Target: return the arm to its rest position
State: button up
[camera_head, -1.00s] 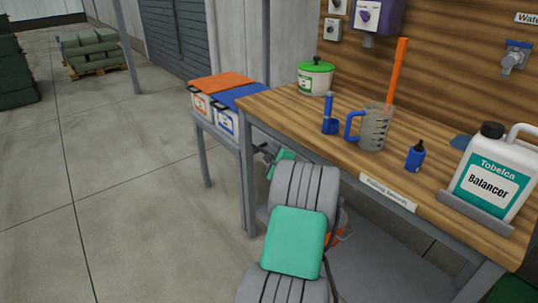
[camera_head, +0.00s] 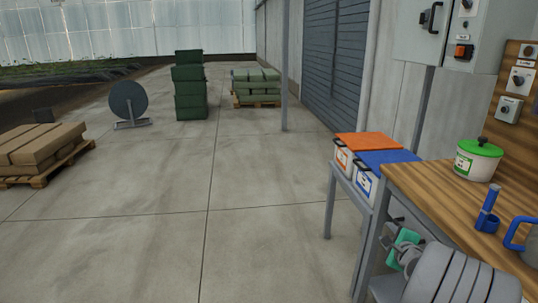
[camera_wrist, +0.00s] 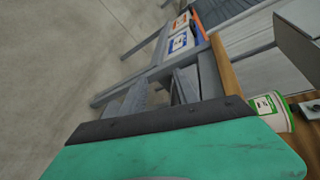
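My arm shows at the lower right of the head view as grey rounded links with teal panels, low beside the front edge of the wooden workbench (camera_head: 440,215). My gripper (camera_head: 392,226) is partly hidden there by my own wrist and lies close to the bench leg. In the wrist view my teal wrist cover and dark edge fill the bottom. Two grey fingers of my gripper (camera_wrist: 160,91) stand apart beyond it, with nothing seen between them.
A low grey stand (camera_head: 330,205) holds an orange-lidded box (camera_head: 341,157) and a blue-lidded box (camera_head: 364,184). On the bench are a green-lidded pot (camera_head: 476,164), a blue holder (camera_head: 487,212) and a jug (camera_head: 520,238).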

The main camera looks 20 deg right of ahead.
jog(key=w+a+r+n+g+y+p, duration=0.1)
jog(key=a+r+n+y+p, duration=0.25)
jog(key=a, duration=0.65)
jog(key=w+a+r+n+g+p, duration=0.1)
jog(key=a+r+n+g+p, duration=0.15)
jog(key=a+r+n, duration=0.4)
jog(key=w+a+r+n+g+y+p, duration=0.1)
jog(key=a+r+n+y+p, duration=0.25)
jog(key=a, duration=0.95)
jog(key=s+a+r+n+g+p, duration=0.2)
jog(key=s+a+r+n+p, duration=0.1)
jog(key=s+a+n, duration=0.4)
jog(key=s+a+r+n+g+h+p, duration=0.1)
jog(key=s+a+r+n+g+p, duration=0.2)
jog(key=s+a+n+p, duration=0.2)
jog(key=s+a+n, duration=0.1)
jog(key=s+a, duration=0.2)
jog(key=s, duration=0.2)
jog(key=shift+a+n, duration=0.15)
jog(key=shift+n, duration=0.2)
jog(key=shift+r, duration=0.1)
